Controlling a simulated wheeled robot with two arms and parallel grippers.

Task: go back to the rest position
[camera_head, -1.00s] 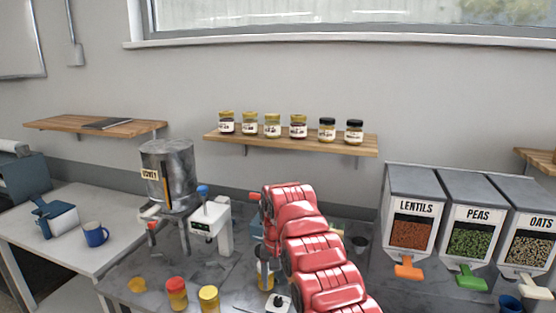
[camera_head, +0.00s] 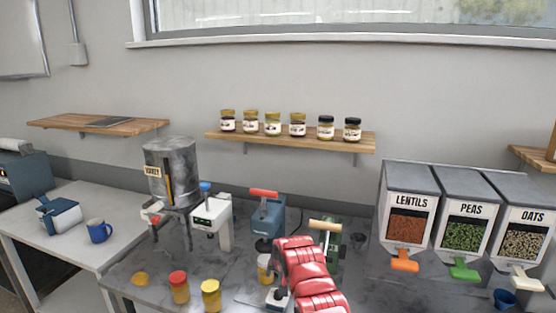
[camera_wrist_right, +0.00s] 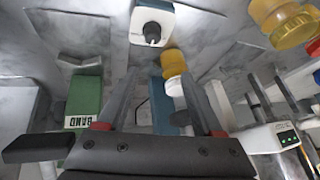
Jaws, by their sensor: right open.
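My right arm shows as red links at the bottom middle of the head view, over the front of the grey worktop (camera_head: 130,262). It hides its own gripper there. In the right wrist view my right gripper (camera_wrist_right: 160,88) is open, its two dark fingers apart with nothing held between them. Beyond the fingertips are a yellow-lidded jar (camera_wrist_right: 173,62) and a white device with a black knob (camera_wrist_right: 152,22). A green block labelled BAND (camera_wrist_right: 84,100) is left of the fingers. My left gripper is in neither view.
A blue press with a red handle (camera_head: 267,215) and a green device (camera_head: 328,240) stand behind my arm. The honey tank (camera_head: 172,175), a red-lidded jar (camera_head: 179,287) and a yellow-lidded jar (camera_head: 211,295) are left. The lentils dispenser (camera_head: 408,215) is right.

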